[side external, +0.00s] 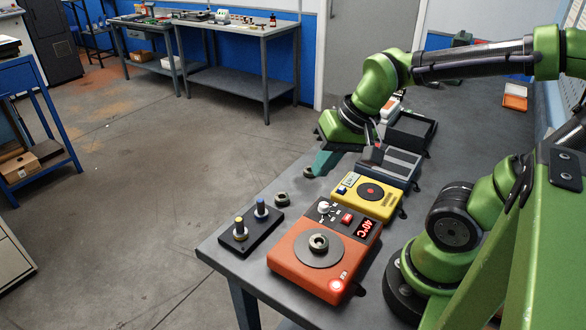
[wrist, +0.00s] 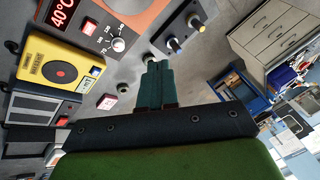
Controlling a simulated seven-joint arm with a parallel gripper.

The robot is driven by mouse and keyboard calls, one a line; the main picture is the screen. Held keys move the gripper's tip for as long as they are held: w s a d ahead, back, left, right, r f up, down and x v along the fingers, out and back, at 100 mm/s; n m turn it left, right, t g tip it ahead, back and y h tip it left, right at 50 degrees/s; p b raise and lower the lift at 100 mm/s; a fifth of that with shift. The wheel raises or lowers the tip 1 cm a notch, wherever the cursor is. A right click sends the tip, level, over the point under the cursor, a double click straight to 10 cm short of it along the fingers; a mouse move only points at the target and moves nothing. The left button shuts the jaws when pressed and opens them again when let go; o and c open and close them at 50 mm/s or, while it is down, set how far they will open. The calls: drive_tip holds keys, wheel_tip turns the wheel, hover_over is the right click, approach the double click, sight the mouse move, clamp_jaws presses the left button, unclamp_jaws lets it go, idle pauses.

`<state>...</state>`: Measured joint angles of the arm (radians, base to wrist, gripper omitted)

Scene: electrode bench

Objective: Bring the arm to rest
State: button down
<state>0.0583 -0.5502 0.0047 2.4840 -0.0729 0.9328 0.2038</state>
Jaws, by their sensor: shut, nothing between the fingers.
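My gripper (side external: 319,170) has teal fingers and hangs above the bench's left edge, near the middle of its length. In the wrist view its two fingers (wrist: 158,68) lie together with nothing between them. The fingers look clear of the devices; their exact height over the bench is hard to tell. My green arm reaches in from the right over the far part of the bench.
An orange hotplate (side external: 291,262) showing 40°C, a red light lit, stands at the near end. Beyond it are a yellow device (side external: 352,203), a grey device (side external: 398,162) and a black tray (side external: 411,133). A black holder (side external: 262,238) bears yellow-capped and blue-capped electrodes. Open floor lies left.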

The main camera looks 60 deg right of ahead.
drive_tip(key=r+n, duration=0.1)
drive_tip(key=a+r+n+t, duration=0.1)
drive_tip(key=r, duration=0.1)
drive_tip(key=a+r+t, duration=0.1)
drive_tip(key=shift+s+r+n+y, duration=0.3)
drive_tip(key=shift+n+y, duration=0.1)
idle(7.2)
